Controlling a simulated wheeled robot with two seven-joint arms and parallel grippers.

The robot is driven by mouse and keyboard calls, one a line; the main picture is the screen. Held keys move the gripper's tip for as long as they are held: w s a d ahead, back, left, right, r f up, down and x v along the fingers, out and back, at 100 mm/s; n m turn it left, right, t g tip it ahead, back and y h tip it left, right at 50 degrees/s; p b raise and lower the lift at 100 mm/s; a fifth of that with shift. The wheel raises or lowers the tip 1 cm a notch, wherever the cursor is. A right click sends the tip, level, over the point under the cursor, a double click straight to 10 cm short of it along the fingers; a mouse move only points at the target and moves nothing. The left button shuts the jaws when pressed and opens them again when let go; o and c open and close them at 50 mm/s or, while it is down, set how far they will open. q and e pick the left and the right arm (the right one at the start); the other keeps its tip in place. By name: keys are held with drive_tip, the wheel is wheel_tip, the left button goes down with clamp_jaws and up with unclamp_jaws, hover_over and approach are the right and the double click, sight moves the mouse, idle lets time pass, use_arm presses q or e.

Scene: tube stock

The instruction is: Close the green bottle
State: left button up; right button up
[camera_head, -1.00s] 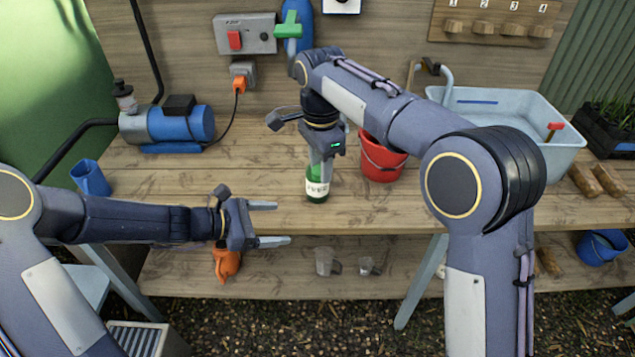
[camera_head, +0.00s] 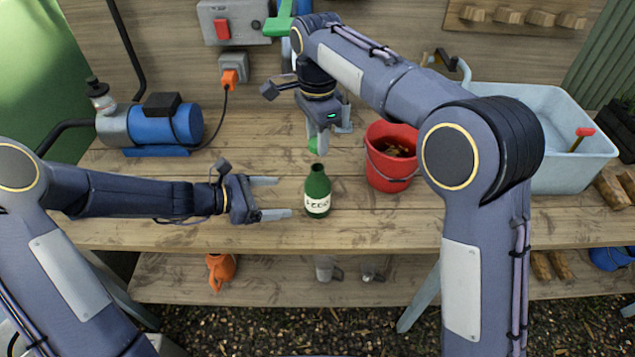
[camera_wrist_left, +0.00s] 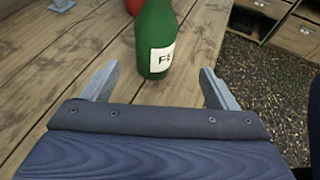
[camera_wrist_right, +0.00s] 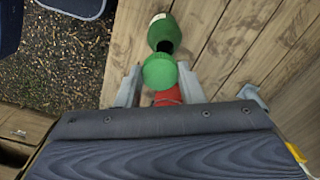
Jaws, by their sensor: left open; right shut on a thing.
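The green bottle (camera_head: 317,193) stands upright on the workbench with a white label and an uncovered dark mouth; it also shows in the left wrist view (camera_wrist_left: 156,35) and the right wrist view (camera_wrist_right: 168,30). My right gripper (camera_head: 320,140) is above and slightly behind the bottle, pointing down, shut on a green cap (camera_wrist_right: 160,71). The cap is apart from the bottle's mouth. My left gripper (camera_head: 278,198) is open and level, just left of the bottle, its fingers directed toward it and not around it.
A red bucket (camera_head: 384,167) stands right of the bottle, close to my right arm. A blue pump (camera_head: 165,124) is at the back left and a pale basin (camera_head: 545,170) at the right. The bench between pump and bottle is clear.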

sight(318, 192)
drive_tip(key=shift+w, duration=0.5)
use_arm(q)
drive_tip(key=shift+w, duration=0.45)
drive_tip(key=x, duration=1.2)
drive_tip(key=shift+r, duration=0.1)
drive_tip(key=c, duration=1.5)
drive_tip(key=shift+w, duration=0.1)
use_arm(e)
drive_tip(key=shift+f, duration=2.45)
